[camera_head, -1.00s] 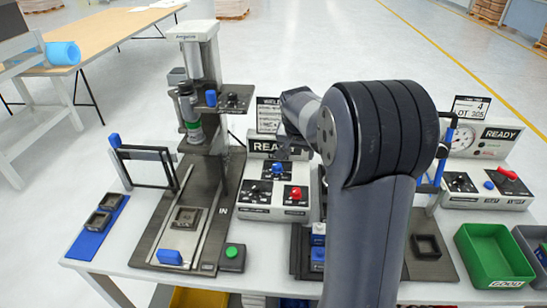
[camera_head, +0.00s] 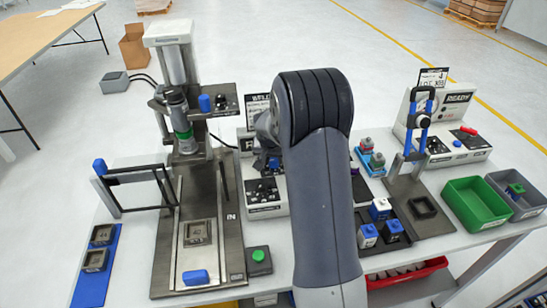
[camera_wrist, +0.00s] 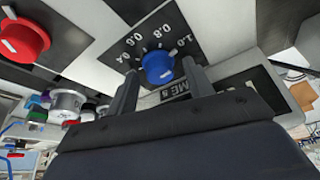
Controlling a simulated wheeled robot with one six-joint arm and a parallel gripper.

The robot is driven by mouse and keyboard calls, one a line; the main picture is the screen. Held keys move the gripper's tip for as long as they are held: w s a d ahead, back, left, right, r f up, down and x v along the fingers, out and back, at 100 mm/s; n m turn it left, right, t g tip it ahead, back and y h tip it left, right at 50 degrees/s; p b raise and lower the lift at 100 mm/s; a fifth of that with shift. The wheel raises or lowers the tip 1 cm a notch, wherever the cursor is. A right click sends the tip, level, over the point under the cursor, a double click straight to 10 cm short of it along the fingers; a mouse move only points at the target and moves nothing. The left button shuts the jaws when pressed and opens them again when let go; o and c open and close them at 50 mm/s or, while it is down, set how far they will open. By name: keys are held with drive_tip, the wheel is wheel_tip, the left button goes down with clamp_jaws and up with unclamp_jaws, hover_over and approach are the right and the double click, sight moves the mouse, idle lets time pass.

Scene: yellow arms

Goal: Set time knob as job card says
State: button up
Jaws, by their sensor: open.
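The job card (camera_head: 257,103) stands above the box, partly hidden and not readable.
A red knob (camera_wrist: 22,40) sits near the blue one. A press (camera_head: 180,120) stands left of the box.

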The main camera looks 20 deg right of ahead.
drive_tip(key=c, duration=1)
drive_tip(key=shift+o, duration=0.2)
drive_tip(key=shift+n, duration=0.3)
drive_tip(key=n+y+b, duration=0.1)
drive_tip(key=n, duration=0.2)
drive_tip(key=shift+d+t, duration=0.15)
drive_tip(key=shift+t, duration=0.25)
drive_tip(key=n+y+b, duration=0.1)
drive_tip(key=n+b, duration=0.1)
drive_tip(key=shift+n, duration=0.4)
drive_tip(key=shift+n+y+b, duration=0.5)
drive_tip(key=shift+n, duration=0.2)
